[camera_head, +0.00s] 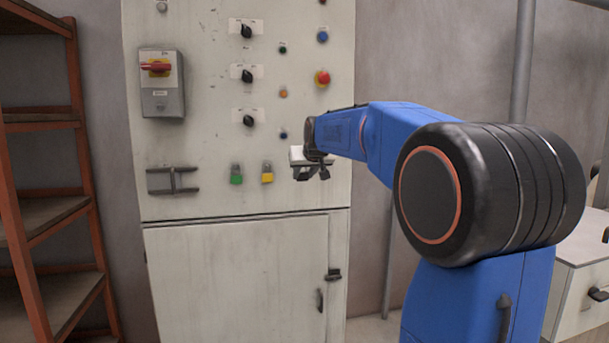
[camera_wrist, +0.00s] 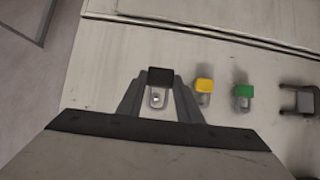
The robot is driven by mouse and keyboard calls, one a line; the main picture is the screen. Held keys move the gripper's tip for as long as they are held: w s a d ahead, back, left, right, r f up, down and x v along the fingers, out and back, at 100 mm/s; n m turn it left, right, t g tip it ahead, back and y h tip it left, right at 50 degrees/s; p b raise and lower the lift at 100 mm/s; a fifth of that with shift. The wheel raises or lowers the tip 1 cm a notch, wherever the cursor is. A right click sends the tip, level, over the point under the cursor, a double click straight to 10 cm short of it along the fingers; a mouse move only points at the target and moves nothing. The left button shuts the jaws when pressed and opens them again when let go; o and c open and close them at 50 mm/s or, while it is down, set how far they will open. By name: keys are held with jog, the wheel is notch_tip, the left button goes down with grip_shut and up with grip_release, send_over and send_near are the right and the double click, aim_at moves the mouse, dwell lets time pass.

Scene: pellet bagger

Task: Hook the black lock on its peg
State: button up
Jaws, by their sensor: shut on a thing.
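The black lock (camera_wrist: 160,76) is between the two fingers of my gripper (camera_wrist: 159,97) in the wrist view, its pale shackle showing between them. My gripper is shut on it, close to the cabinet's white panel. In the head view my gripper (camera_head: 314,172) is at the panel's lower right, to the right of the yellow lock. The black lock's peg is hidden or too small to make out, and I cannot tell whether the shackle is around it.
A yellow lock (camera_head: 267,173) and a green lock (camera_head: 236,174) hang in the same row on the panel. A grey bracket (camera_head: 172,180) is farther left. Knobs and buttons, including a red one (camera_head: 322,78), sit above. An orange-framed shelf (camera_head: 78,150) stands at left.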

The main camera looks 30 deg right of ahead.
jog(key=w+d+f, duration=0.1)
jog(key=w+d, duration=0.1)
jog(key=w, duration=0.5)
jog(key=shift+f, duration=0.2)
dwell(0.8)
jog(key=shift+w, duration=0.2)
dwell(0.4)
jog(key=o, duration=1.1)
jog(key=shift+s, duration=0.1)
